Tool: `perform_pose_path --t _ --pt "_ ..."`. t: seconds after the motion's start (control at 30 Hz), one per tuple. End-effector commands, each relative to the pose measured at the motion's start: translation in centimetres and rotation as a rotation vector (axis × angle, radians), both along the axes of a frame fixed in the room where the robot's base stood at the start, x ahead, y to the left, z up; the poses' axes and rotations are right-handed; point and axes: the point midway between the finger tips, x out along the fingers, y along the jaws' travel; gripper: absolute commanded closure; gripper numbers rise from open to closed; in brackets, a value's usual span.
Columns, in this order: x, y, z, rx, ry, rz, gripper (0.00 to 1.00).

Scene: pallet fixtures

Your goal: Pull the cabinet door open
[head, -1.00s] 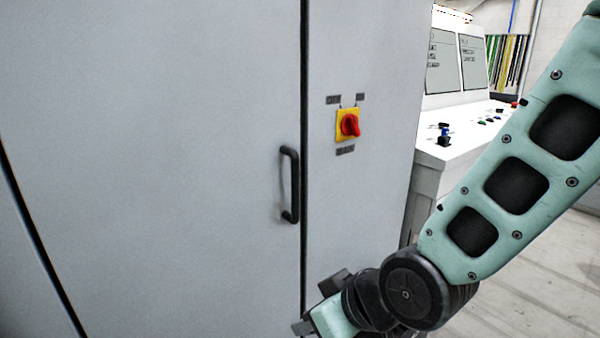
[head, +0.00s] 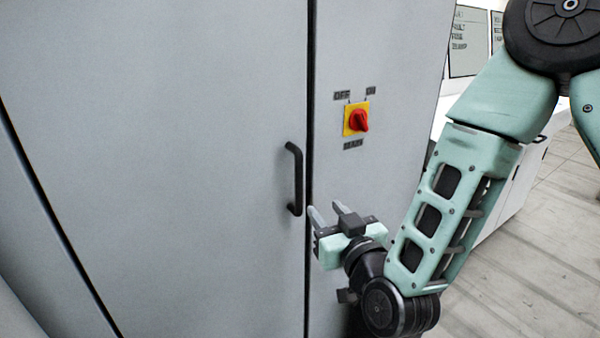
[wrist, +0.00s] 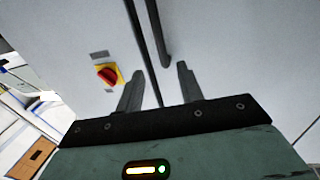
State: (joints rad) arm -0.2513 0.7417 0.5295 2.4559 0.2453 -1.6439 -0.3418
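The grey cabinet door (head: 180,150) fills the left of the head view and is shut, with a dark vertical seam along its right edge. A black bar handle (head: 296,180) stands upright on the door near that seam. It also shows in the wrist view, where the black handle (wrist: 158,35) runs down from the top edge. My gripper (head: 327,212) is just right of and below the handle, its two fingers pointing up toward it. In the wrist view my gripper (wrist: 158,85) has its fingers apart with nothing between them, and the handle's end lies beyond the tips.
A red rotary switch on a yellow plate (head: 356,120) is on the fixed panel right of the seam; it also shows in the wrist view (wrist: 108,74). A white control console (head: 510,185) stands behind my arm at right. Floor (head: 560,220) is clear at far right.

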Motion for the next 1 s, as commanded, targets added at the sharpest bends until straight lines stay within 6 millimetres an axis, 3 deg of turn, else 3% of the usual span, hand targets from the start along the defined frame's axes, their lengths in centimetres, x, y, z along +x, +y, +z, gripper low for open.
perform_pose_path --t 0.6,0.8,1.0 --pt "11.5 4.8 0.3 -0.001 0.000 -0.001 0.63" --pt "13.6 5.7 0.2 0.000 0.001 0.000 0.63" --pt "14.2 5.9 0.0 -0.001 0.001 0.001 0.63"
